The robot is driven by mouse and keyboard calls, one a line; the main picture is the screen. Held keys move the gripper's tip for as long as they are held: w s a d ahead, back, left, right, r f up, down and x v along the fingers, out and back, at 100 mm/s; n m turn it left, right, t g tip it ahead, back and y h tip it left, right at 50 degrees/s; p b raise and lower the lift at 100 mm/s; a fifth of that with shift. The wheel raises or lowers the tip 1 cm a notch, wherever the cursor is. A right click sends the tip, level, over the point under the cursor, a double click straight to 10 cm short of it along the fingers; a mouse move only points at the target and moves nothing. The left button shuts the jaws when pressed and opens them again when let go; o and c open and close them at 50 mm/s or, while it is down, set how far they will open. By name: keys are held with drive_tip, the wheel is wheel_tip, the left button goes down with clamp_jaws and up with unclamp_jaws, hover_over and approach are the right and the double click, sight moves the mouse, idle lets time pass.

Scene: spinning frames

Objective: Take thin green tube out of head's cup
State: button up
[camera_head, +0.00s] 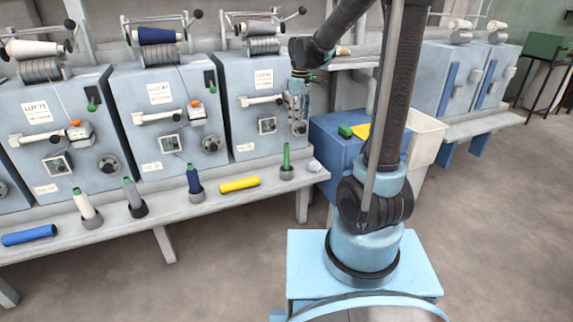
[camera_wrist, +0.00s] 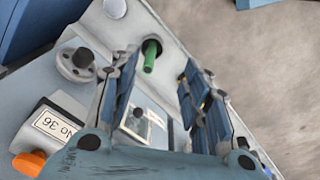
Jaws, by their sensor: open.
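The thin green tube (camera_head: 287,157) stands upright in a small grey cup (camera_head: 287,174) on the bench, in front of the rightmost spinning head of the near row. In the wrist view the green tube (camera_wrist: 150,58) rises from its dark cup (camera_wrist: 153,43), near the left fingertip and beyond the fingers. My gripper (camera_head: 299,122) is open and empty, above the tube and slightly right of it in the head view, close to the machine front. In the wrist view the open fingers of my gripper (camera_wrist: 161,66) show nothing held between them.
The machine front with its dial (camera_wrist: 78,65) and orange knob (camera_wrist: 30,162) lies close beside my gripper. A yellow tube (camera_head: 239,184) lies on the bench (camera_head: 235,202) left of the cup. A white ball-like item (camera_head: 315,166) sits right of it. A blue box (camera_head: 335,150) stands further right.

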drive_tip(key=n, duration=0.2)
hover_over(287, 155)
drive_tip(key=w, duration=0.1)
wheel_tip(287, 155, down, 3)
wheel_tip(287, 155, down, 18)
drive_tip(key=shift+w+a+r, duration=0.1)
drive_tip(key=shift+r, duration=0.15)
idle(0.4)
drive_tip(key=shift+c, duration=0.3)
drive_tip(key=c, duration=1)
